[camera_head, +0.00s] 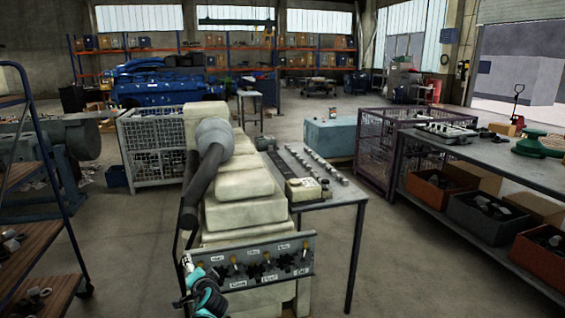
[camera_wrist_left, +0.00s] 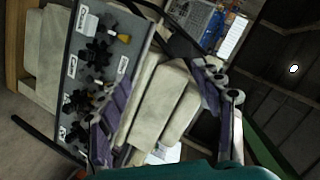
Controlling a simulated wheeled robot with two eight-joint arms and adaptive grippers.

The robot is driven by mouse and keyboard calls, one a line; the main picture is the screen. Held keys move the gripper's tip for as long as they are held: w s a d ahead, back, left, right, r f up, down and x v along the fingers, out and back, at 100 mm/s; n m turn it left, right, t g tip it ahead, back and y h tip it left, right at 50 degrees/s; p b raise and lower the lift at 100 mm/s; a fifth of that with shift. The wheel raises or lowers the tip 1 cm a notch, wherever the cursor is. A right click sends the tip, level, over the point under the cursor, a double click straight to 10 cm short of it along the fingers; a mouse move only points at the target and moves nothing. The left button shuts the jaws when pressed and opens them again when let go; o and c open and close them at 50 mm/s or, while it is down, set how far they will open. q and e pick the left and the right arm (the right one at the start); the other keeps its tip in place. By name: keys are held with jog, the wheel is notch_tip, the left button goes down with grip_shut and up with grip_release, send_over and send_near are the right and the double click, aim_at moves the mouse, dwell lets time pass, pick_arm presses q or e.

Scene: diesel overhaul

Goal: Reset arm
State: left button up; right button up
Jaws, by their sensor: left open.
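My left gripper (camera_head: 203,293) is low in the head view, by the left end of a grey panel (camera_head: 300,243). The panel carries white labels, black star-shaped knobs and small yellow-tipped parts. In the left wrist view, the two fingers of my left gripper (camera_wrist_left: 160,100) stand wide apart with nothing held between them. The panel (camera_wrist_left: 70,65) and pale block-shaped parts (camera_wrist_left: 160,105) lie beyond the fingers. One finger overlaps the panel's lower edge in that picture; I cannot tell if they touch. My right gripper is not in view.
A metal table (camera_head: 335,195) with a row of small parts stands right of the pale blocks. A workbench (camera_head: 500,160) with bins below is at right. A shelf cart (camera_head: 30,240) is at left. Wire crates (camera_head: 155,150) stand behind. Floor between table and workbench is clear.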

pick_arm(q)
jog(key=s+d+r+n+g+h, duration=0.1)
jog(key=s+r+n+g, duration=0.1)
jog(key=s, duration=0.8)
jog(key=s+d+r+n+g+h, duration=0.1)
jog(key=s+d+r+n, duration=0.1)
jog(key=s, duration=0.7)
jog(key=s+d+f+n+g+h, duration=0.1)
jog(key=s+d+f+h, duration=0.1)
jog(key=s, duration=0.7)
jog(key=s+d+f+n+g+h, duration=0.1)
jog(key=s+d+f+h, duration=0.1)
jog(key=s, duration=0.7)
jog(key=d+f, duration=0.1)
jog(key=d, duration=0.1)
jog(key=shift+s+d+g, duration=0.15)
jog(key=shift+d+g, duration=0.2)
jog(key=shift+g, duration=0.05)
